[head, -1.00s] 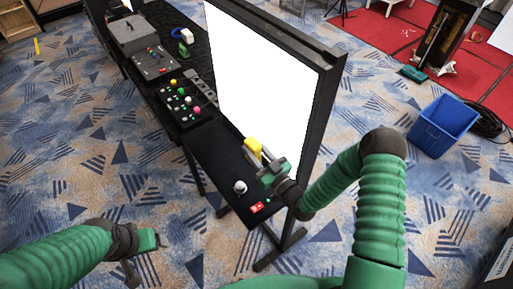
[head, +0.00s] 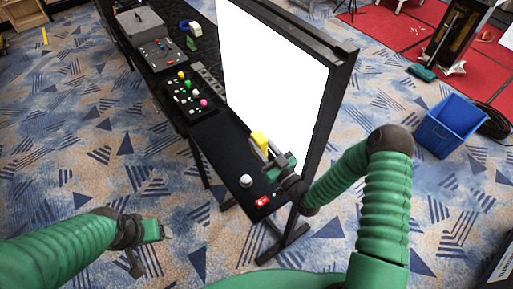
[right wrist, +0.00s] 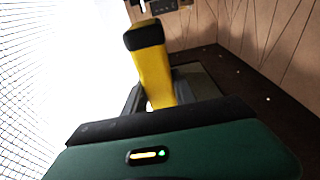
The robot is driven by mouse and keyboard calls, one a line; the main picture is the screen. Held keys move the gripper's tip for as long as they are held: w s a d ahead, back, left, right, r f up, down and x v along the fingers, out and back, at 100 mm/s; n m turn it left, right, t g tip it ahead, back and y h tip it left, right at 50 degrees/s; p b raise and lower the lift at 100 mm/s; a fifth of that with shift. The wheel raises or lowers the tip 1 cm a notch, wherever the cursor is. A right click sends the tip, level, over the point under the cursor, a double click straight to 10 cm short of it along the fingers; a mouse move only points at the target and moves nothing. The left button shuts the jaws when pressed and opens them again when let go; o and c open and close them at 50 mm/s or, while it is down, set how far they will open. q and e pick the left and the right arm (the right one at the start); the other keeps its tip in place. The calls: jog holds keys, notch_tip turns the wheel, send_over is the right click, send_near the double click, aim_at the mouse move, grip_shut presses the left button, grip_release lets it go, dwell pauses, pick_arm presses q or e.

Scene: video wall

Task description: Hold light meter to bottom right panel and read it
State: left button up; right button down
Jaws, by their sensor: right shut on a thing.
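The light meter (head: 259,139) is a yellow body with a black end. My right gripper (head: 271,152) is shut on it, close in front of the lower right part of the bright white panel (head: 275,85). In the right wrist view the meter (right wrist: 152,75) stands up from the jaws, with the white panel (right wrist: 40,70) at the left. I cannot tell whether the meter touches the panel. Its reading does not show. My left gripper (head: 160,231) is low at the left, over the carpet and away from the table; its finger gap is unclear.
The black table (head: 225,150) runs along the panel. It carries a white knob (head: 246,180), a red switch (head: 262,201), a button box (head: 190,95) and a grey device (head: 140,22). A blue bin (head: 448,125) stands on the carpet at the right.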

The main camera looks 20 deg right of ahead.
jog(key=s+a+b, duration=0.1)
jog(key=s+a, duration=0.3)
jog(key=a, duration=0.9)
jog(key=shift+s, duration=0.4)
jog(key=shift+d, duration=0.15)
